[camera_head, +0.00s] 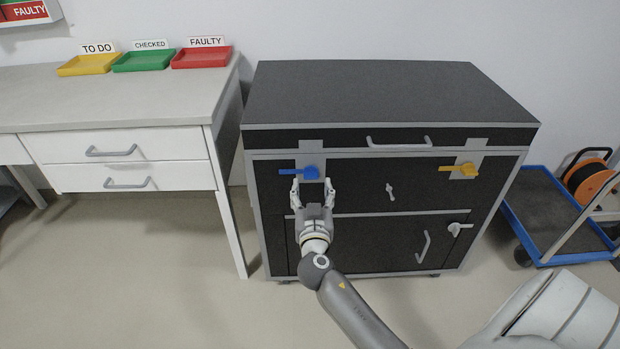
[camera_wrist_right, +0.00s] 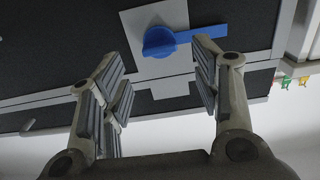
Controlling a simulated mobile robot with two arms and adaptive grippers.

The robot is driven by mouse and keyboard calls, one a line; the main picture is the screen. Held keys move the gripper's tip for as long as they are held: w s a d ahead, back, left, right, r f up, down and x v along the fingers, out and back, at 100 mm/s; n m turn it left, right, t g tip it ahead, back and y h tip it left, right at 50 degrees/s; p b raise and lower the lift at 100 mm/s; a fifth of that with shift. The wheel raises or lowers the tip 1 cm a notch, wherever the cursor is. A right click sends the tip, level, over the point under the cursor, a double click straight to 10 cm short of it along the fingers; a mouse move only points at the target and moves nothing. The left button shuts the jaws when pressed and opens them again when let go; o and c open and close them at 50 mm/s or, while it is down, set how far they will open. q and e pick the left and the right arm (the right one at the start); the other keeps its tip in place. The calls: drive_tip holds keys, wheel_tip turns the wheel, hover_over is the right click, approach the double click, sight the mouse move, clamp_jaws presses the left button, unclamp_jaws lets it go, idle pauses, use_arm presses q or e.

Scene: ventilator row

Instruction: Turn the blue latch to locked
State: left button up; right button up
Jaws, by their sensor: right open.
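The blue latch (camera_head: 300,172) is on a grey plate at the upper left of the dark cabinet's front. Its handle lies roughly level and points left in the head view. In the right wrist view the blue latch (camera_wrist_right: 160,41) shows its round hub, with the handle reaching right. My right gripper (camera_head: 313,184) is open in front of the cabinet, just below the latch. In the wrist view its fingers (camera_wrist_right: 160,75) stand apart, with the hub between them in the picture and the handle passing by one fingertip. Contact cannot be told. My left gripper is not seen.
The dark cabinet (camera_head: 375,95) also bears a yellow latch (camera_head: 460,169) at the upper right, a small grey latch (camera_head: 459,229) and grey handles. A white desk (camera_head: 110,105) with trays stands left. A blue-edged trolley (camera_head: 555,215) stands right. Floor before the cabinet is clear.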

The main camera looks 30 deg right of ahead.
sight(311, 178)
drive_tip(key=shift+x, duration=2.5)
clamp_jaws()
